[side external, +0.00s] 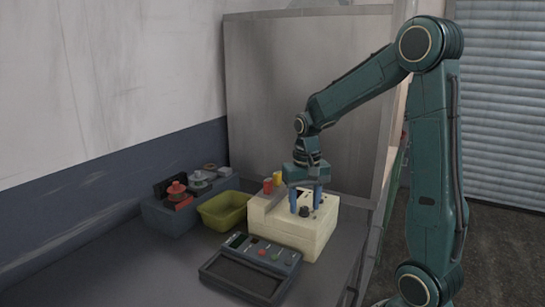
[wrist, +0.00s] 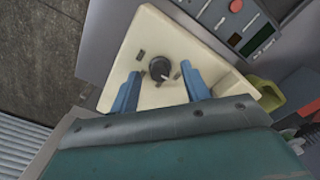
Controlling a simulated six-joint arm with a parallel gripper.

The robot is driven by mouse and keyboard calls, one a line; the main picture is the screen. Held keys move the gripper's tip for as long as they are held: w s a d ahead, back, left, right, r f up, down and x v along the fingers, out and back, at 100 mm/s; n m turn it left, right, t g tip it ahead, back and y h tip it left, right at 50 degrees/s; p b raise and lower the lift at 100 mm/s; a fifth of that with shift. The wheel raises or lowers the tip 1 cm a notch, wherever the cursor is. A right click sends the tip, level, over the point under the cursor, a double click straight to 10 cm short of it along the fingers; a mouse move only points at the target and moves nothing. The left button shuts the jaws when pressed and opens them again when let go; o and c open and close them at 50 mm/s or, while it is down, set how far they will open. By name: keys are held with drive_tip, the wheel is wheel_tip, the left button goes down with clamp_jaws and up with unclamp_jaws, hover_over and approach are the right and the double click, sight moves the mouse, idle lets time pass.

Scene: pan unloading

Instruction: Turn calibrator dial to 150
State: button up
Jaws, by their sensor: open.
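The calibrator (side external: 315,232) is a cream box on the table, with a black dial (side external: 304,211) on its top. In the wrist view the dial (wrist: 160,69) is a round black knob with a light pointer mark towards its lower right. Small dark marks sit around it on the cream face (wrist: 150,35); no numbers are readable. My gripper (side external: 305,205) points down over the box. Its two blue fingers are apart, one on either side of the dial in the wrist view (wrist: 161,88), with nothing between them that they visibly touch. The exact fingertip height is unclear.
A yellow-green bin (side external: 223,211) is to the left. A dark control panel (side external: 250,268) lies in front. A dark unit with red and grey knobs (side external: 172,215) is further left.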

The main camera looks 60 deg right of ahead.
drive_tip(key=shift+f, duration=0.25)
drive_tip(key=c, duration=1)
